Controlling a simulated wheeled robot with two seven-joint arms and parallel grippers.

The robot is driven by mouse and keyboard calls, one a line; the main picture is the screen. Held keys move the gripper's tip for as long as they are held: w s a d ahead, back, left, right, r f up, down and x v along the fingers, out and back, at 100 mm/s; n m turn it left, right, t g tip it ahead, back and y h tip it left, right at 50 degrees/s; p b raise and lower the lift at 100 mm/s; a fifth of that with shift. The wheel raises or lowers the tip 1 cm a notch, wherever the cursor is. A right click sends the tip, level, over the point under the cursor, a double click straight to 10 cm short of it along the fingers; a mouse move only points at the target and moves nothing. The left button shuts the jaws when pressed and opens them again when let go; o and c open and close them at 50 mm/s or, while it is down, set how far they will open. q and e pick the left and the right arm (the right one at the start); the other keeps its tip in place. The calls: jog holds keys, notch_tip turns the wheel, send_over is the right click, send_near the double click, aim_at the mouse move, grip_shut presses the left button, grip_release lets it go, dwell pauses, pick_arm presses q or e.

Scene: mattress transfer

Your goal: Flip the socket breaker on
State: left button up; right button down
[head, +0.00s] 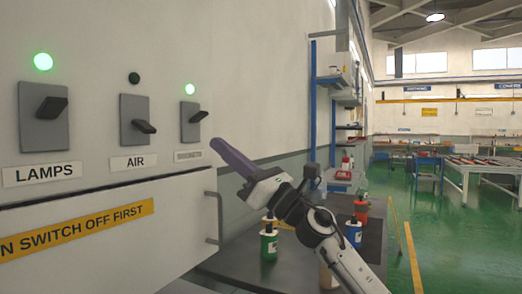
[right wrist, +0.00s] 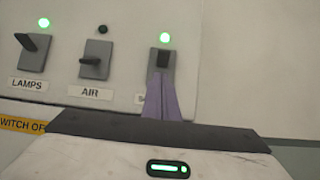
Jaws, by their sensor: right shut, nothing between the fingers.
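The third switch (head: 190,122), at the right end of the panel, is a grey plate with a dark lever raised, under a lit green lamp (head: 190,89). Its small label (head: 188,155) is hard to read in the head view. In the right wrist view the switch (right wrist: 161,62) stands just beyond the fingertips, its lamp (right wrist: 164,37) green. My right gripper (head: 217,146), with purple fingers, is shut and empty, a little below and right of this switch. In the wrist view the fingers (right wrist: 160,90) overlap the plate's lower part and hide most of the label; contact cannot be told. My left gripper is out of view.
The LAMPS switch (head: 43,118) has its lever up and a green lamp. The AIR switch (head: 136,120) has its lever lower and a dark lamp. Below are a cover with a yellow warning strip (head: 77,232) and a handle (head: 214,218). Bottles (head: 269,243) stand on the bench.

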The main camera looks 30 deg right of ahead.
jog(key=s+d+r, duration=0.2)
jog(key=s+d, duration=0.3)
jog(key=s, duration=0.2)
jog(key=shift+s+d+r, duration=0.15)
jog(key=shift+d+r, duration=0.25)
